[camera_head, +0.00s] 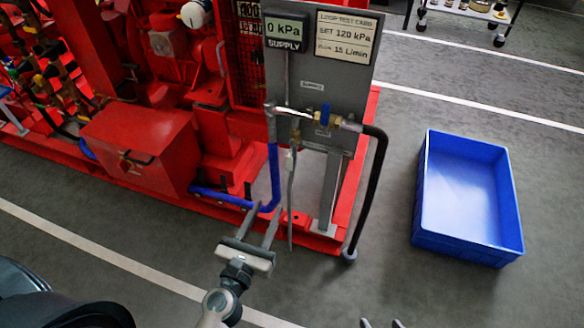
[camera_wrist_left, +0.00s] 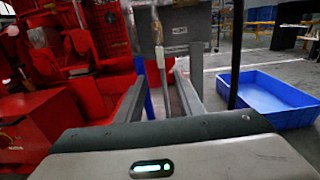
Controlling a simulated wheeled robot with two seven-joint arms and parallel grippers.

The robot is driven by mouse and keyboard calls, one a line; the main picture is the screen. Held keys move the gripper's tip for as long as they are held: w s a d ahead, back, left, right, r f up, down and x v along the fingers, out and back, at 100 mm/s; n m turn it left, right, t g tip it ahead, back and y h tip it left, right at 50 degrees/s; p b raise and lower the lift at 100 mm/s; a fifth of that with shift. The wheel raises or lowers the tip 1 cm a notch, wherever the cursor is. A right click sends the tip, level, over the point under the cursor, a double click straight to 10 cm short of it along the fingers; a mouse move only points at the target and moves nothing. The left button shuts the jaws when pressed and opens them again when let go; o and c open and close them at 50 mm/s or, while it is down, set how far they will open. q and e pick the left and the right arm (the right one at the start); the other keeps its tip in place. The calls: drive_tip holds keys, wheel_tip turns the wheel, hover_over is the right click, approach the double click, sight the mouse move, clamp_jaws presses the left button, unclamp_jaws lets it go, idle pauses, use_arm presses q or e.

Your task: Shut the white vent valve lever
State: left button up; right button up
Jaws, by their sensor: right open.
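The white vent valve lever (camera_head: 290,160) looks like a small pale piece on the thin vertical drain pipe below the brass fitting, in front of the grey panel; its exact angle is too small to tell. A pale piece on that pipe shows in the left wrist view (camera_wrist_left: 160,58), between and beyond the fingers. My left gripper (camera_head: 265,212) is open and empty, below and slightly left of the lever, apart from it. Its spread fingers also show in the left wrist view (camera_wrist_left: 160,80). My right gripper (camera_head: 382,323) shows only its open fingertips at the bottom edge.
A blue-handled valve (camera_head: 325,114) sits on the pipe right of the vent branch. A black hose (camera_head: 370,200) hangs at the right, and a blue hose (camera_head: 273,175) at the left. The supply display (camera_head: 285,28) reads 0 kPa. A blue crate (camera_head: 468,246) stands on the floor.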

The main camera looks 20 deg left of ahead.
use_arm(q)
drive_tip(key=shift+w, duration=0.15)
drive_tip(key=p, duration=0.3)
approach(289, 165)
drive_tip(key=w, duration=1)
drive_tip(key=shift+w+d+f, duration=0.1)
drive_tip(key=shift+w, duration=0.15)
use_arm(e)
drive_tip(key=d+g, duration=0.1)
drive_tip(key=s+d+h, duration=0.1)
drive_tip(key=s+d+f+g, duration=0.1)
drive_tip(key=d, duration=0.1)
drive_tip(key=shift+s+g+h, duration=0.2)
drive_tip(key=shift+g+h, duration=0.1)
use_arm(q)
clamp_jaws()
